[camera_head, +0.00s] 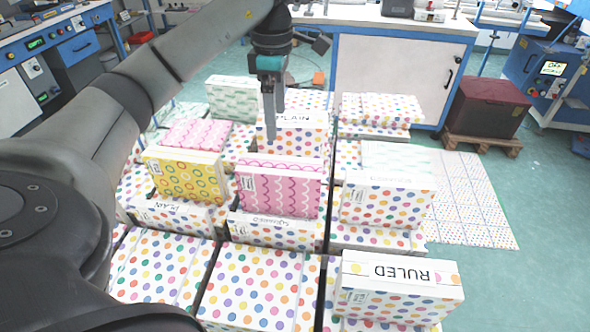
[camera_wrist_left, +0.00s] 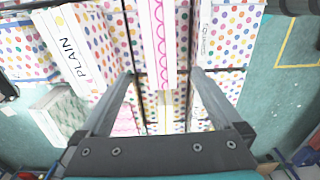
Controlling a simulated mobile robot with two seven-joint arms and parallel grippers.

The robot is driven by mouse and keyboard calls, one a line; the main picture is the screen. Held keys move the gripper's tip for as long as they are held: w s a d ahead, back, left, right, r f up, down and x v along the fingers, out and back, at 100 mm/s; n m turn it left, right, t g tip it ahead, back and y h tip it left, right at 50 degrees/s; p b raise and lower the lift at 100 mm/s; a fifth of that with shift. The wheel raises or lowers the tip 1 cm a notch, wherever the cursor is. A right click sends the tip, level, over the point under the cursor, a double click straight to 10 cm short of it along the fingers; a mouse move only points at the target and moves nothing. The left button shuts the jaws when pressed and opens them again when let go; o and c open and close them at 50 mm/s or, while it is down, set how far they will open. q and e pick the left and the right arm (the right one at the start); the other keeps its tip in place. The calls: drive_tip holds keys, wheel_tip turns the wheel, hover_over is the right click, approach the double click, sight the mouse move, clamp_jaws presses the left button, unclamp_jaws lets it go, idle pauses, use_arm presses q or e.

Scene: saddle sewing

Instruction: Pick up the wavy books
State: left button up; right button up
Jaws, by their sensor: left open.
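A pink book with wavy lines (camera_head: 280,190) stands upright in a polka-dot box in the middle of the stacks. Another pink wavy book (camera_head: 195,134) lies flat behind it to the left. My left gripper (camera_head: 268,122) points down above and behind the standing pink book. In the left wrist view the open left gripper (camera_wrist_left: 161,78) has nothing between its fingers. A white book edge with a pink wavy line (camera_wrist_left: 158,40) shows ahead, between the finger directions. A pale green wavy-patterned book (camera_head: 232,98) stands at the back left. My right gripper is not in view.
A yellow ringed book (camera_head: 185,175) stands close left of the pink one. Dotted boxes and books (camera_head: 388,200) crowd around, including a "RULED" book (camera_head: 400,285) at front right. A dotted mat (camera_head: 468,200) lies on the floor at right; open floor lies beyond.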

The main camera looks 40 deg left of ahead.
use_arm(q)
drive_tip(key=b, duration=0.2)
hover_over(279, 164)
drive_tip(key=f, duration=0.6)
drive_tip(key=shift+s+f, duration=0.2)
drive_tip(key=shift+s, duration=0.1)
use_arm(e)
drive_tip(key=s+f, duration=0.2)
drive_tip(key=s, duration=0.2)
use_arm(q)
wheel_tip(279, 164, down, 4)
drive_tip(key=shift+w+r+b, duration=0.1)
drive_tip(key=shift+r+b, duration=0.15)
drive_tip(key=shift+b, duration=0.1)
drive_tip(key=shift+f, duration=0.2)
drive_tip(key=f, duration=0.2)
drive_tip(key=f+b, duration=0.1)
drive_tip(key=f, duration=0.1)
drive_tip(key=shift+w+f, duration=0.2)
drive_tip(key=shift+f, duration=0.2)
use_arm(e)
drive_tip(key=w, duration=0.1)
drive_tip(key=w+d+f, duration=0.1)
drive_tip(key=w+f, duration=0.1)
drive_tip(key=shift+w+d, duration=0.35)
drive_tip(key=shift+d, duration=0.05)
